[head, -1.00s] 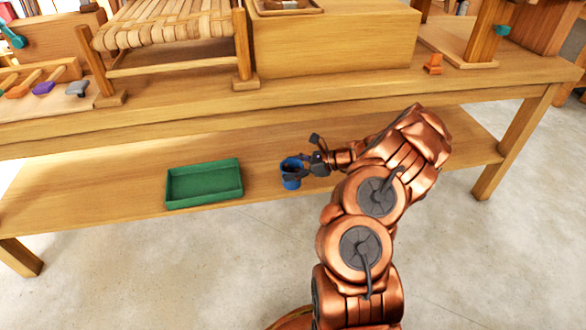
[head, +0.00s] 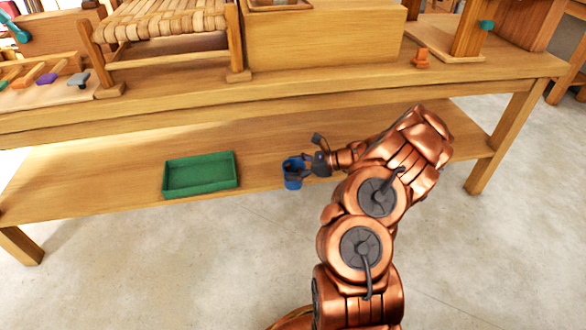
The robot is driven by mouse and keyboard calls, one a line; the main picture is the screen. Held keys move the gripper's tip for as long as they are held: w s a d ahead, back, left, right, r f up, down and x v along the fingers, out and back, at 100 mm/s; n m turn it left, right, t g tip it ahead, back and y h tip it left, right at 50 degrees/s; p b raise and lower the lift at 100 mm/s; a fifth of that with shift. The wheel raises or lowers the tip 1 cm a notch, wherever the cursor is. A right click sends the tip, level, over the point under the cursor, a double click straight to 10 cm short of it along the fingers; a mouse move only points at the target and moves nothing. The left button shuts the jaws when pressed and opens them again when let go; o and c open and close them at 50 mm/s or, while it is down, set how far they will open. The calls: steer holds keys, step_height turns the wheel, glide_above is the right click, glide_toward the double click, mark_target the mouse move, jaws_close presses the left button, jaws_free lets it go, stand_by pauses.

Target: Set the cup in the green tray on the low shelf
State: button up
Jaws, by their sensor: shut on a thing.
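The blue cup (head: 292,181) is upright at the front edge of the low shelf in the head view. My gripper (head: 302,170) reaches it from the right and is shut on it. Part of the cup's rim is hidden by the dark fingers. I cannot tell whether the cup's base touches the shelf. The green tray (head: 200,189) is empty and lies on the low shelf (head: 95,185), to the left of the cup with a gap of bare shelf between them.
The bench top (head: 330,85) overhangs the low shelf from above and behind. A wooden leg (head: 503,135) stands at the right, and another (head: 20,245) at the left front. The shelf left of the tray is clear. A woven seat (head: 165,20) stands on the bench top.

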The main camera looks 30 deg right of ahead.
steer(key=w+a+r+m+t+h, duration=0.1)
steer(key=w+a+r+m+h, duration=0.1)
steer(key=a+r, duration=0.6)
steer(key=w+a+r+m+t+h, duration=0.2)
steer(key=w+a+r, duration=0.3)
steer(key=a+r, duration=0.4)
step_height(320, 180, up, 7)
steer(key=shift+w+r+m+h, duration=0.15)
steer(key=shift+w+m+h, duration=0.15)
steer(key=shift+m+h, duration=0.5)
